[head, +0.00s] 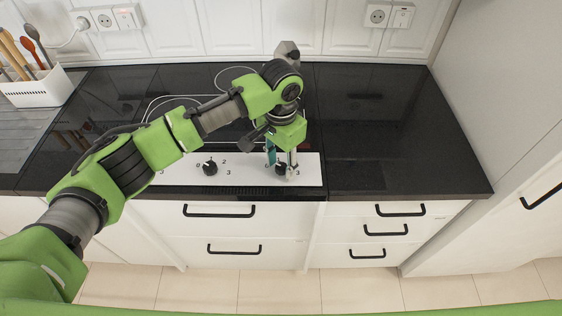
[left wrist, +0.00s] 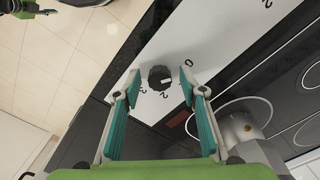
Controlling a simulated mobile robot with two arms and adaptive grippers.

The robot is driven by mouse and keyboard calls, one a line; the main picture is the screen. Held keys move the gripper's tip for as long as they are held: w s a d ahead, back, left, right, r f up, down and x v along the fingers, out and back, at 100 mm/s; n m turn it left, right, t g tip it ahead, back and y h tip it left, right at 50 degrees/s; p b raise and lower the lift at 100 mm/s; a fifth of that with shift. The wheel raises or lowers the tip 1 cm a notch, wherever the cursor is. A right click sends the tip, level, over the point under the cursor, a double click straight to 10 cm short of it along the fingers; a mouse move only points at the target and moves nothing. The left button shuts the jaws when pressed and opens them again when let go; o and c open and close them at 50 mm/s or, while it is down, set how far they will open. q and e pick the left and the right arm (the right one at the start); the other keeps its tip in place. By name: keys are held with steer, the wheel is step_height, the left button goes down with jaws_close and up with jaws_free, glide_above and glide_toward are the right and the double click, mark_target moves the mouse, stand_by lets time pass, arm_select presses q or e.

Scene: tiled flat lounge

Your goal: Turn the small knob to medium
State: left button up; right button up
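A small dark round knob (left wrist: 160,78) with a light pointer mark sits on the white control panel. Printed figures, including a 0, surround it. In the left wrist view it lies between the spread teal-padded fingers of my left gripper (left wrist: 163,88), with a gap on each side. In the head view my left gripper (head: 280,162) reaches down over this right-hand knob (head: 281,169) and partly hides it. A second dark knob (head: 210,168) stands to its left on the panel. A green and dark part, likely my right arm's end, shows small in the left wrist view's top left corner.
The panel (head: 250,172) runs along the front of the black hob and counter (head: 380,130). White drawers with black handles are below. A white utensil holder (head: 45,90) stands far left. The right counter is clear.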

arm_select(q)
steer(key=shift+c, duration=0.7)
jaws_close()
arm_select(e)
steer(key=shift+s, duration=0.75)
